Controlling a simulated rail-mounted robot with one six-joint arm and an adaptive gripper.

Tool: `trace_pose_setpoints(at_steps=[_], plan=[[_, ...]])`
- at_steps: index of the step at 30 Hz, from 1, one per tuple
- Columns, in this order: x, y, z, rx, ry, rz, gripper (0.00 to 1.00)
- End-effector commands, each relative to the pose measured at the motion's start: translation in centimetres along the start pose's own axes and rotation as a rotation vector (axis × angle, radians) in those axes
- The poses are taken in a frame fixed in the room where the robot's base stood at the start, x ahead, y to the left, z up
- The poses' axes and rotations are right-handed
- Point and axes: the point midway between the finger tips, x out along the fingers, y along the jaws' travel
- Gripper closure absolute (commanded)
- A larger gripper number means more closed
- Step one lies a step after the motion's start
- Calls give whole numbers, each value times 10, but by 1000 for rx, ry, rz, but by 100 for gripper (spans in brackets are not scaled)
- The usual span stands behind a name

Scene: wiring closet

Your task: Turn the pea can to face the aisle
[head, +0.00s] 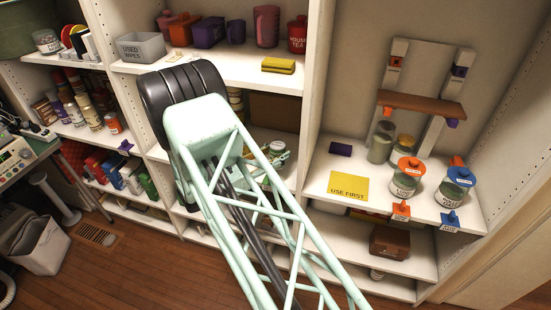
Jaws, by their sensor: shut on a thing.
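My pale green lattice arm crosses the middle of the head view and covers much of the centre shelves. My gripper does not show clearly; it seems hidden behind the arm. I cannot pick out the pea can for certain. A small white and green item (278,152) shows just right of the arm on the middle shelf. I cannot tell what it is or whether anything touches it.
A yellow USE FIRST mat (348,187) lies on the right shelf, beside jars with an orange lid (404,178) and a blue lid (455,188). A yellow sponge (278,65) and a grey bin (141,48) sit on the upper shelf. A white upright panel (313,90) divides the bays.

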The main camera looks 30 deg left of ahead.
Motion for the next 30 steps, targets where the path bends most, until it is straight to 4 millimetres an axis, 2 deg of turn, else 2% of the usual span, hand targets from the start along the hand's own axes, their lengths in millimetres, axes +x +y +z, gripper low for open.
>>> trace_pose_setpoints(at_steps=[17,21,30], plan=[[40,28,0,1,-1,0,84],[38,28,-14,0,0,0,84],[38,27,-31,0,0,0,84]])
